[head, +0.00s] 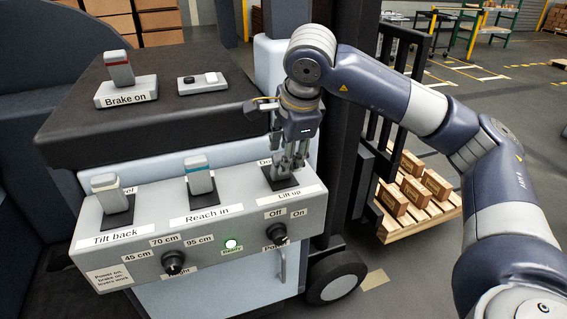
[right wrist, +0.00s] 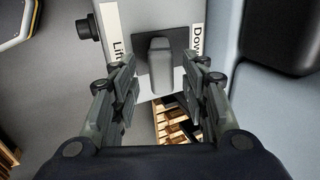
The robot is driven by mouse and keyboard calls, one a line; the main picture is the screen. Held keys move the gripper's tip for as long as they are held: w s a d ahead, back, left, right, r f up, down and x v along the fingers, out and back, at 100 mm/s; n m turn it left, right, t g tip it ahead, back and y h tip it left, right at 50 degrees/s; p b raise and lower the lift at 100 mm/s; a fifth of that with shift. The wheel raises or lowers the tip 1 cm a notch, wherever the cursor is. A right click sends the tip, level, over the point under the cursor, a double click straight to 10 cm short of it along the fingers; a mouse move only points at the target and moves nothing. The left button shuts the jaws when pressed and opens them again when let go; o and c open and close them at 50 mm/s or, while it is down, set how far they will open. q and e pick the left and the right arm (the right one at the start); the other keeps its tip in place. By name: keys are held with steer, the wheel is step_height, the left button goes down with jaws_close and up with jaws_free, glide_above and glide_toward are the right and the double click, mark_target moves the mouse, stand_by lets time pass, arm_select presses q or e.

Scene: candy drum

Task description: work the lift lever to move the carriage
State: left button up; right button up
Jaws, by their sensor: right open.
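The lift lever (right wrist: 160,62) has a grey knob on a black base plate, between the Lift and Down labels, in the right wrist view. In the head view my right gripper hides most of it, at the right end of the control panel (head: 135,235). My right gripper (head: 290,165) points down over the lever. Its fingers are open (right wrist: 160,95), one on each side of the lever, with visible gaps. Contact cannot be told. The black carriage (head: 380,130) stands behind the panel to the right. My left gripper is out of view.
The reach lever (head: 200,177) and tilt lever (head: 106,190) stand left on the panel. A height knob (head: 173,263), power knob (head: 275,235) and lit green Ready light (head: 231,243) are on its front. A brake switch (head: 119,69) stands behind. Boxes lie on a pallet (head: 396,228).

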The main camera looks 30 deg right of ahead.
steer(key=v, duration=0.6)
stand_by(3.0)
